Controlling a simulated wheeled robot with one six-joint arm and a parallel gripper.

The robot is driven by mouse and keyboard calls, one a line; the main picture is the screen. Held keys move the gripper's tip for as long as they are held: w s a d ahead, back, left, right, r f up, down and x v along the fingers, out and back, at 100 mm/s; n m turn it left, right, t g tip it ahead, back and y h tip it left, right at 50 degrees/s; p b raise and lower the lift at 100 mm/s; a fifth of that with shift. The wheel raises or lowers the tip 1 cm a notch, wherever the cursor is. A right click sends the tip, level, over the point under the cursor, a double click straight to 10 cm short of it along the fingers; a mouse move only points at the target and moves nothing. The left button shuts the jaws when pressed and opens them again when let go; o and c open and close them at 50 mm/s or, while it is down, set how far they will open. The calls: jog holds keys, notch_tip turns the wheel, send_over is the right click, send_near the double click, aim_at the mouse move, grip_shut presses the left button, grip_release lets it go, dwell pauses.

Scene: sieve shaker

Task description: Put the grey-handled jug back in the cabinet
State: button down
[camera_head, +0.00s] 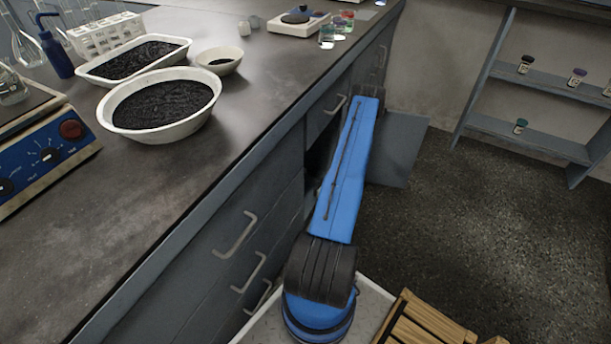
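The grey-handled jug is not visible in this view. The cabinet under the bench stands open: its grey door (398,150) is swung out into the room, and a dark opening (320,160) shows to the left of my blue arm. My arm reaches from the bottom of the picture along the bench front to this open cabinet. My gripper is out of sight, hidden behind the arm or inside the cabinet, so I cannot see whether it holds anything.
The benchtop (240,110) carries a round white basin (205,118) and a rectangular tray (180,50) of dark grains. Closed drawers with handles (235,238) line the bench front. A wooden slatted piece (425,322) is at the bottom. Open floor (480,240) lies to the right, before a shelf (530,138).

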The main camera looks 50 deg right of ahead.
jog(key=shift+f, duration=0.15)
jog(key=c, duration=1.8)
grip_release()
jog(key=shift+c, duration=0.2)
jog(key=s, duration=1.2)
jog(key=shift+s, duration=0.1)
